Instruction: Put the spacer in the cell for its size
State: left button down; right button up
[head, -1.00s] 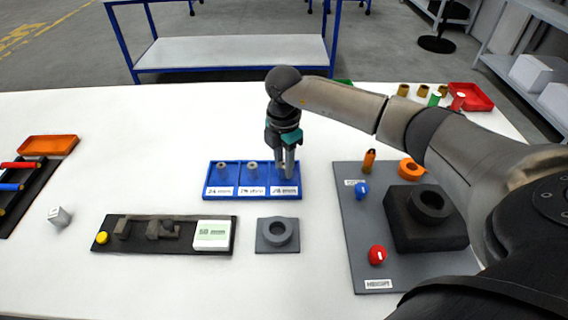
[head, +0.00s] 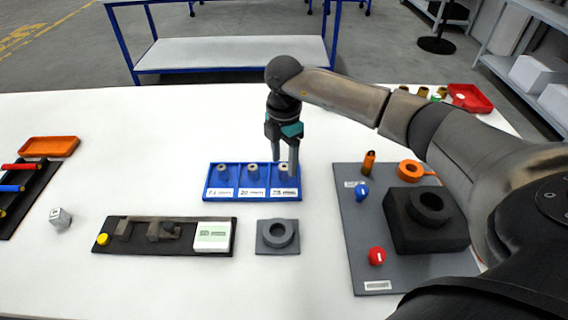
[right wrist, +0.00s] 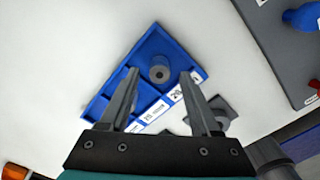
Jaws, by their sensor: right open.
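The blue tray (head: 211,190) has three cells in a row with white number labels on its front. The label numbers are hard to read. My left gripper is not in view.
In front lie a black gauge (head: 165,246) with a white display (head: 213,236) and a grey block with a ring (head: 278,236). A grey board (head: 352,222) with knobs and a black block is at right. An orange tray (head: 48,147) is at far left.

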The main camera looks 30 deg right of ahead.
aim_at(284, 166)
notch_tip(284, 166, up, 10)
jog(key=p, duration=0.1)
dwell(0.6)
